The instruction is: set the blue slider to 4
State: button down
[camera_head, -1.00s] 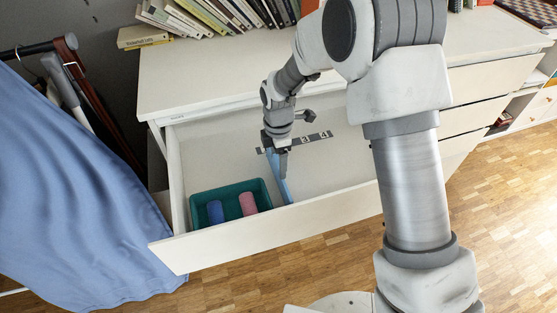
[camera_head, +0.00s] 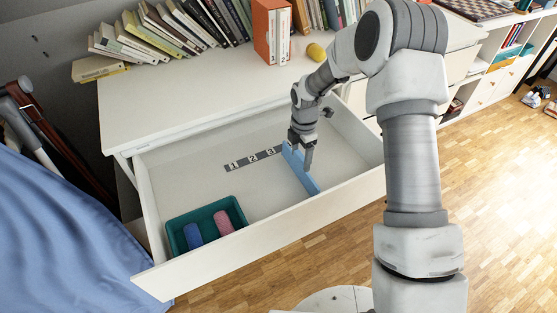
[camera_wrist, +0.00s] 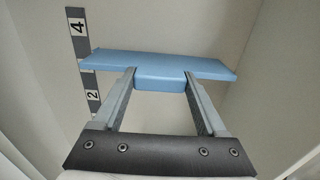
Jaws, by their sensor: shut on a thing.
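The blue slider (camera_head: 303,172) is a long upright divider in the open drawer (camera_head: 262,208). My gripper (camera_head: 301,150) is over its far part, and in the wrist view the two fingers (camera_wrist: 160,78) are shut on the block at the middle of the slider (camera_wrist: 215,68). In the wrist view the strip (camera_wrist: 79,46) shows 4 just beyond the slider's end and 2 on the near side; 3 is hidden. I cannot tell the exact alignment.
A teal tray (camera_head: 178,245) with a blue and a pink cylinder sits at the drawer's front left. The drawer floor between tray and slider is clear. Books and a yellow object (camera_head: 316,51) stand on the dresser top (camera_head: 190,92). Blue cloth (camera_head: 60,230) hangs at left.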

jog(key=shift+w+d, duration=0.35)
jog(key=shift+d, duration=0.3)
jog(key=shift+w+d, duration=0.4)
jog(key=shift+d, duration=0.2)
jog(key=shift+w+d, duration=0.35)
jog(key=shift+d, duration=0.3)
grip_release()
jog(key=shift+p, duration=0.3)
notch_tip(320, 180, up, 18)
jog(key=p, duration=0.4)
jog(key=shift+f, duration=0.25)
